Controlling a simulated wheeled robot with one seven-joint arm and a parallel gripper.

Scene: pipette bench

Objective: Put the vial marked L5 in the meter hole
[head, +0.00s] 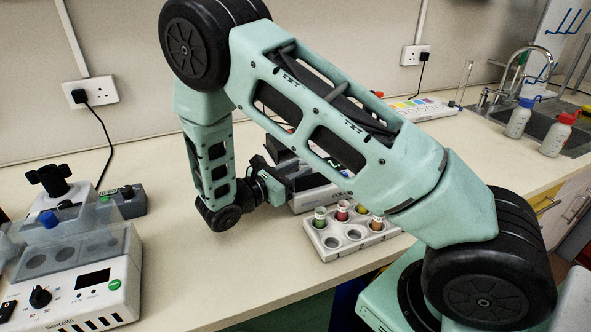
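A white rack (322,250) stands on the bench right of centre, partly behind my arm. It holds several capped vials, among them a green one (320,217), a red one (342,211) and an orange one (377,222). At least two front holes look empty. The vial labels are too small to read, so I cannot tell which is L5. A white device with dark upper parts (308,201), possibly the meter, stands behind the rack. My arm hides much of it, and its hole is not visible. My gripper (292,176) is beside this device, left of and behind the rack; its fingertips are not clear.
A white heater-like instrument (100,296) with a knob and clear cover stands at the left. Bare bench (190,270) lies between it and the rack. A sink (490,100) with two wash bottles, blue-capped (519,118) and red-capped (557,135), is at the right.

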